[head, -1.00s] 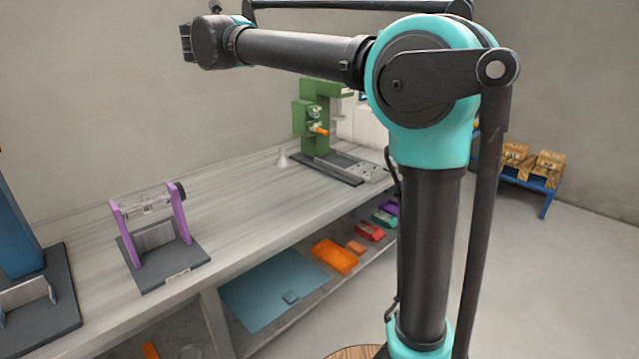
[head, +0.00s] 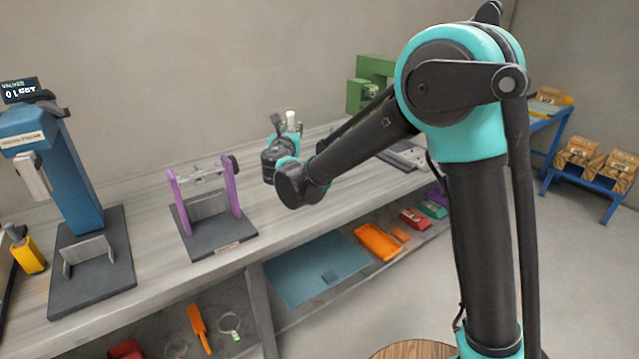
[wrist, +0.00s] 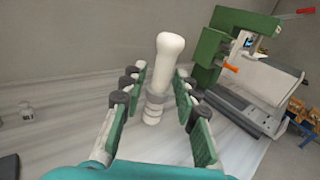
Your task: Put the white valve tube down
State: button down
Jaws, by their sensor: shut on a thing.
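The white valve tube (wrist: 169,62) stands upright between the fingers of my gripper (wrist: 157,84) in the wrist view. It has a rounded white top and a stepped grey-white lower part. My gripper is shut on it. In the head view the tube's white top (head: 291,117) shows above my gripper (head: 285,133), over the rear of the grey bench (head: 262,200), between the purple stand and the green press. The tube's lower end is hidden in the head view. I cannot tell whether it touches the bench.
The purple stand (head: 232,190) is left of my gripper, with a blue machine (head: 75,175) farther left. The green press (head: 372,75) stands to the right, partly behind my arm. In the wrist view a small clear object (wrist: 28,112) sits on the bench at left. Bare bench lies between.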

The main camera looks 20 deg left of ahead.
notch_tip(320, 180, down, 20)
jog(key=shift+s+a, duration=0.1)
jog(key=shift+a, duration=0.05)
dwell(0.5)
jog(key=c, duration=1.1)
grip_release()
jog(key=shift+f, duration=0.15)
jog(key=shift+c, duration=0.2)
